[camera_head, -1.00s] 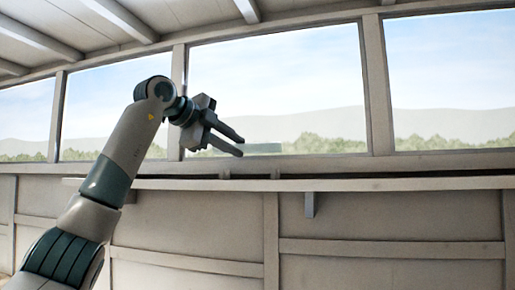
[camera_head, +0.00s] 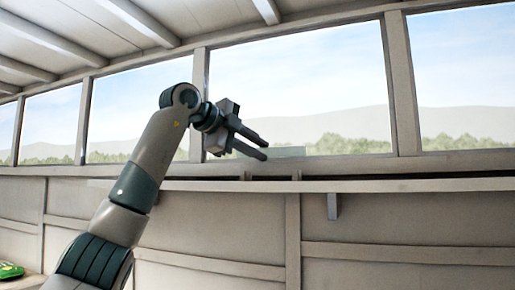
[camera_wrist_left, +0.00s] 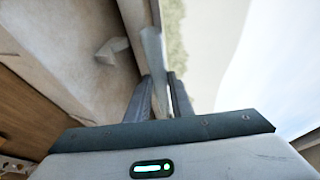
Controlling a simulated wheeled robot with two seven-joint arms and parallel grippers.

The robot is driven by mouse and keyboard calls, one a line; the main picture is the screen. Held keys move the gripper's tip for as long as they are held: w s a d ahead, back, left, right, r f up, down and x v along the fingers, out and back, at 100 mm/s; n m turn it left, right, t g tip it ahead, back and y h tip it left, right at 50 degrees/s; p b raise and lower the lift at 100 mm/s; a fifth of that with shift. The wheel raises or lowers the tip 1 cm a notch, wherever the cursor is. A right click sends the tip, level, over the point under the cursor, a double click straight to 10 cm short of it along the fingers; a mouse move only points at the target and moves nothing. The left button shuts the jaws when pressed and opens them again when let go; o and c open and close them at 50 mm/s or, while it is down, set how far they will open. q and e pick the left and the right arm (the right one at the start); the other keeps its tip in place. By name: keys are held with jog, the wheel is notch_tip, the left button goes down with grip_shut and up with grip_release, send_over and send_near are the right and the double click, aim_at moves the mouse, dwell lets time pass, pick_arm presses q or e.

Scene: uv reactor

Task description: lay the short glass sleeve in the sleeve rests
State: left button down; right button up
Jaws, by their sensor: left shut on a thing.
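The short glass sleeve (camera_head: 288,152) is a faint, see-through greenish tube. It lies nearly level just beyond the fingertips of my left gripper (camera_head: 263,149), in front of the window. In the left wrist view the sleeve (camera_wrist_left: 153,48) sticks out from between the two fingers of the left gripper (camera_wrist_left: 161,92), which is shut on it. Two small dark uprights on the ledge, probably the sleeve rests (camera_head: 297,175), show below the sleeve in the head view. The sleeve is above them and apart from them. My right gripper is not in view.
A long pale ledge (camera_head: 400,185) runs under the windows, with a bracket (camera_head: 333,206) below it. The wall and window posts stand close behind the gripper. A green object (camera_head: 10,270) sits at the lower left. The ledge to the right looks clear.

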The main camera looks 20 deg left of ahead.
pick_arm(q)
jog(key=shift+f+b, duration=1)
jog(key=shift+f, duration=0.4)
jog(key=shift+f+b, duration=0.4)
jog(key=shift+f, duration=0.1)
jog(key=shift+f+b, duration=0.3)
jog(key=shift+f, duration=0.05)
jog(key=c, duration=1.7)
grip_release()
jog(key=shift+c, duration=0.2)
jog(key=shift+o, duration=1.3)
jog(key=shift+f, duration=0.1)
